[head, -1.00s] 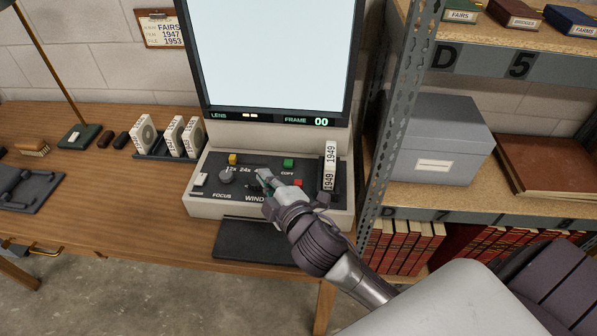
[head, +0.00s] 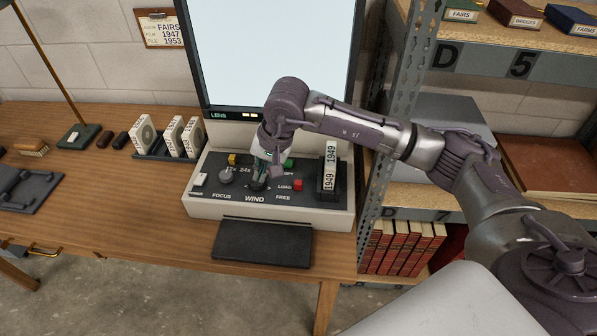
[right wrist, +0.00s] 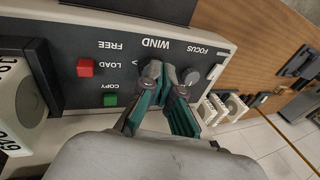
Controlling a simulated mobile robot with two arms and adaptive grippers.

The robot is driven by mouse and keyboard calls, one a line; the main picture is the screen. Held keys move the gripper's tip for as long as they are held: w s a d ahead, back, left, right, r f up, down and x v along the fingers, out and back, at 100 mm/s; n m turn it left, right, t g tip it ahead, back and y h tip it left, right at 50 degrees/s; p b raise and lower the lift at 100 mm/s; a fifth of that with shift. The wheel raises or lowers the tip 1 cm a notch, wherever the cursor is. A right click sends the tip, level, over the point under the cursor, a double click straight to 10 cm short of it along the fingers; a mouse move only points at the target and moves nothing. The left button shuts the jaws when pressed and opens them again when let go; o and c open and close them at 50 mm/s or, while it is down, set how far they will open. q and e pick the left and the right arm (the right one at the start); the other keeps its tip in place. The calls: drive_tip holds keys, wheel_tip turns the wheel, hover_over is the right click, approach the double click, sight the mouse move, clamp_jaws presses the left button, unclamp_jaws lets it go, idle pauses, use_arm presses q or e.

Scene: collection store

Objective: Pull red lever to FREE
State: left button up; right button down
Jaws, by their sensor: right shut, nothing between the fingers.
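The red lever (head: 298,185) has a square red head on the sloping panel of the film reader (head: 205,206). It sits level with the LOAD label, above the FREE label. The lever's red head also shows in the right wrist view (right wrist: 85,67), apart from my fingers. My right gripper (head: 259,182) points down at the panel over the WIND area, left of the lever. In the right wrist view its green-sided fingers (right wrist: 168,76) are shut with nothing between them. The part of the panel under the fingertips is hidden. My left gripper is not in view.
A green COPY button (right wrist: 111,99) and a grey focus knob (head: 226,176) are near the gripper. A film box marked 1949 (head: 329,165) stands right of the lever. A metal shelf post (head: 395,130) rises close to the right. A black pad (head: 262,242) lies in front.

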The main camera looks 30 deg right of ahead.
sight(298, 185)
drive_tip(key=w+d+r+h, duration=0.1)
drive_tip(key=d+r+h, duration=0.2)
drive_tip(key=d, duration=0.7)
drive_tip(key=shift+w+d+n+h, duration=0.3)
drive_tip(key=shift+w+h, duration=0.1)
drive_tip(key=shift+h, duration=0.4)
drive_tip(key=p+x, duration=0.2)
drive_tip(key=x, duration=0.8)
drive_tip(key=shift+a, duration=0.15)
drive_tip(key=s+a+p, duration=0.1)
drive_tip(key=s+p, duration=0.1)
drive_tip(key=shift+s+a+r, duration=0.1)
drive_tip(key=shift+s+a, duration=0.2)
drive_tip(key=shift+a, duration=0.1)
drive_tip(key=shift+s+a, duration=0.15)
drive_tip(key=shift+s, duration=0.2)
